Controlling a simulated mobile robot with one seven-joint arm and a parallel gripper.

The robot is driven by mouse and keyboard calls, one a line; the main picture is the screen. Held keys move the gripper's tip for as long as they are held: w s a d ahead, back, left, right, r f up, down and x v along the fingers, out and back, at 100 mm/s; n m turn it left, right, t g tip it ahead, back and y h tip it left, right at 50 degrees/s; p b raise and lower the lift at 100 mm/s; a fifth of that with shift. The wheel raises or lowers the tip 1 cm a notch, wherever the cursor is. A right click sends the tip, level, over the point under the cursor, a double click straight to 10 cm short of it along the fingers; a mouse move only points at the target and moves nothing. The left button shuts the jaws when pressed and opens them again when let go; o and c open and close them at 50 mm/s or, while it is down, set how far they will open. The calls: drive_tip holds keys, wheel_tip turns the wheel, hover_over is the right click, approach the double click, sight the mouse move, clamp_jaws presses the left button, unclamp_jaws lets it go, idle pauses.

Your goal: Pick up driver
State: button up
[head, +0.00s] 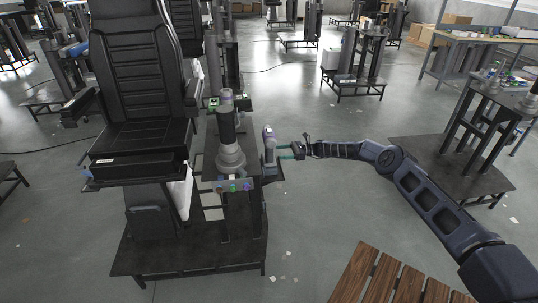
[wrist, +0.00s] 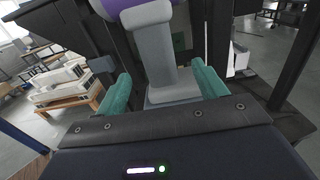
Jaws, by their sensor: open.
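The driver (head: 269,143) is grey with a purple top and stands upright at the right edge of a small dark stand (head: 222,152). In the wrist view its grey handle (wrist: 157,65) rises between my teal fingers, with a wider grey base below and the purple part cut off at the top. My gripper (head: 280,150) comes in from the right at the driver's height. In the wrist view my gripper (wrist: 163,88) is open, with a finger on either side of the handle and visible gaps. The handle's far side is hidden.
A grey and black cylindrical column (head: 230,145) stands left of the driver on the same stand. A black seat (head: 140,90) is further left. A slatted wooden surface (head: 390,280) is at the front, and a dark workstation (head: 480,125) is on the right. Open floor lies between.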

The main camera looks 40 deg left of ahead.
sight(269, 152)
drive_tip(key=x, duration=0.7)
drive_tip(key=shift+s+r, duration=0.1)
drive_tip(key=shift+s, duration=0.15)
drive_tip(key=c, duration=1.4)
drive_tip(key=shift+r, duration=0.1)
clamp_jaws()
drive_tip(key=shift+w+r, duration=0.1)
drive_tip(key=shift+r, duration=0.05)
